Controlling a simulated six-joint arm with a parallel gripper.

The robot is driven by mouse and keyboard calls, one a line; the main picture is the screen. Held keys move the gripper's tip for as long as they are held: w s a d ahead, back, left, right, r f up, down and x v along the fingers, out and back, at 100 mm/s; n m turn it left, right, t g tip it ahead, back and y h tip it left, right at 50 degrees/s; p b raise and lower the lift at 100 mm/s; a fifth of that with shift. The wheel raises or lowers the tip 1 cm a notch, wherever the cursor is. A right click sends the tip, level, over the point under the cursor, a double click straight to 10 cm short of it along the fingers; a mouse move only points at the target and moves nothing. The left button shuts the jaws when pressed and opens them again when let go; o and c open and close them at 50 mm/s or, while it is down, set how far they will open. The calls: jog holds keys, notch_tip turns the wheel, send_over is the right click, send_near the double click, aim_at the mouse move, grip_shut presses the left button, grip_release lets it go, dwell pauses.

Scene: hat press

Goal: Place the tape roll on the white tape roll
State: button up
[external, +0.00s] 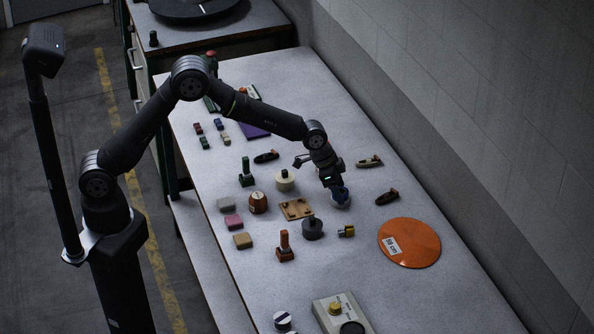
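My gripper (338,188) points down at a small round blue and white object (341,199) on the grey table, right of the table's middle. This object may be a tape roll, but the fingers cover part of it. I cannot tell whether the fingers are open or shut on it, or whether it is lifted. A cream-white round piece with a dark knob (285,183) stands to the left of my gripper. A dark grey round piece with a knob (312,231) stands below it in the picture. I cannot tell for sure which piece is the white tape roll.
A wooden plate (295,209), a brown barrel-shaped piece (258,203) and a small yellow and dark piece (346,231) stand close by. An orange disc (420,240) lies at the right. Dark-handled tools (387,197) lie near the wall.

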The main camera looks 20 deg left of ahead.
aim_at(345, 191)
jog(key=shift+a+r, duration=0.1)
jog(key=shift+r, duration=0.45)
jog(key=v, duration=1.1)
jog(key=shift+s+a, duration=0.15)
jog(key=shift+a, duration=0.05)
jog(key=x, duration=1.2)
jog(key=shift+d, duration=0.2)
jog(key=shift+r, duration=1.7)
